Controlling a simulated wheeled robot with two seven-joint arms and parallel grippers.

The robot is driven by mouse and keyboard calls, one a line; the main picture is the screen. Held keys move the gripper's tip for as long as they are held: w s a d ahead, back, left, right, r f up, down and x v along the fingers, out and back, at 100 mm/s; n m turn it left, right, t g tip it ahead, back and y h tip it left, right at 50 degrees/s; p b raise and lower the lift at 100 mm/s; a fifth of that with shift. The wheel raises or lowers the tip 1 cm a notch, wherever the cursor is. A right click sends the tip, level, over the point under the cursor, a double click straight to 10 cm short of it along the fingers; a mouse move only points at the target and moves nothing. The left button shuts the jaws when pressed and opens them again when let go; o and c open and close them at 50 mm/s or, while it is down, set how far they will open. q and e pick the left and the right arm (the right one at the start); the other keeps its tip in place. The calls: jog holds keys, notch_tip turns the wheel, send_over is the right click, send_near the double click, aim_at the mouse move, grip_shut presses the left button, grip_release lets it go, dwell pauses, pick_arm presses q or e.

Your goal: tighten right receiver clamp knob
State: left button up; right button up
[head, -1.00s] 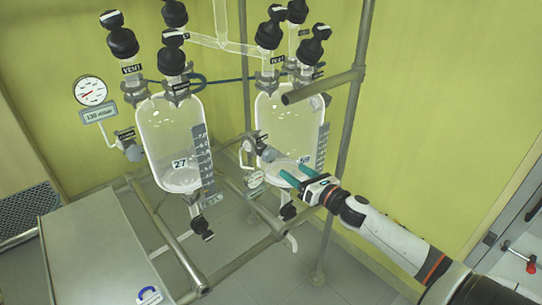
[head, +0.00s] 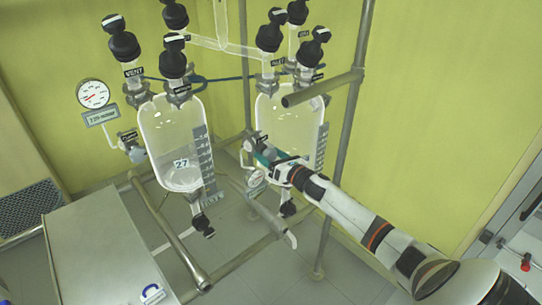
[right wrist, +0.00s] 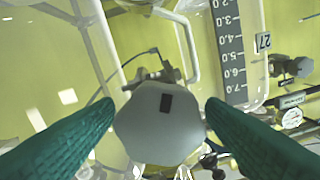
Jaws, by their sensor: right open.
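The right receiver (head: 290,120) is a clear glass vessel with a scale strip, hung on the metal frame. Its grey clamp knob shows large in the right wrist view (right wrist: 160,122), a many-sided knob with a dark rectangular mark. My right gripper (head: 262,158) is at the lower left of the right receiver. In the right wrist view its two teal fingers (right wrist: 160,130) are open, one on each side of the knob, with small gaps visible. In the head view the gripper hides most of the knob. My left gripper is not in view.
The left receiver (head: 172,145), labelled 27, hangs to the left with its own clamp knob (head: 136,155). Frame tubes (head: 170,230) run in front and below. A gauge (head: 92,94) is at left. A grey table (head: 95,245) stands at the lower left.

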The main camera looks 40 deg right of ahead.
jog(key=c, duration=1)
